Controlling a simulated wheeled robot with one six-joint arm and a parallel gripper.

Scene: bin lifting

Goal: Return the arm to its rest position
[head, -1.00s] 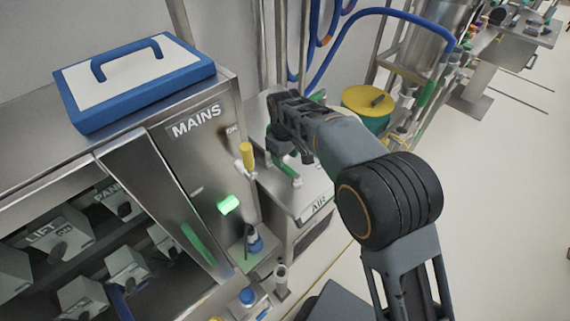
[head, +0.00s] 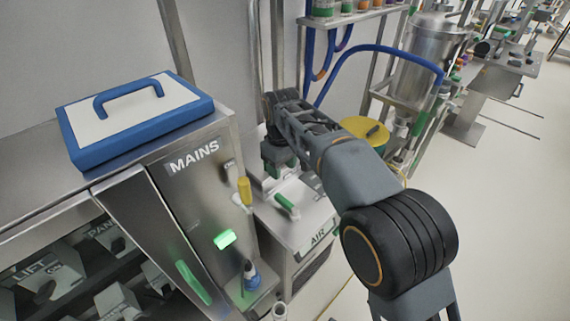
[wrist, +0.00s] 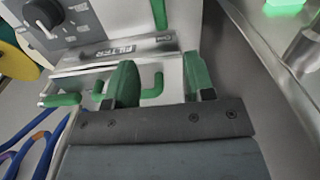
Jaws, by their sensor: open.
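My arm (head: 350,175) reaches from the lower right toward the gap between the MAINS cabinet and the low AIR unit. My gripper (head: 278,158) hangs at its far end, above the AIR unit, partly hidden by the wrist. In the wrist view my gripper (wrist: 162,82) has two green fingers spread apart with nothing held between them. A panel labelled FILTER (wrist: 115,49) lies beyond the fingers.
The steel MAINS cabinet (head: 203,190) with a yellow-handled lever (head: 244,190) and lit green light (head: 225,239) stands left. The AIR unit (head: 318,222) has a green handle (head: 287,205). A blue hose (head: 375,48) and yellow-topped drum (head: 366,131) are behind. Floor (head: 500,220) is clear right.

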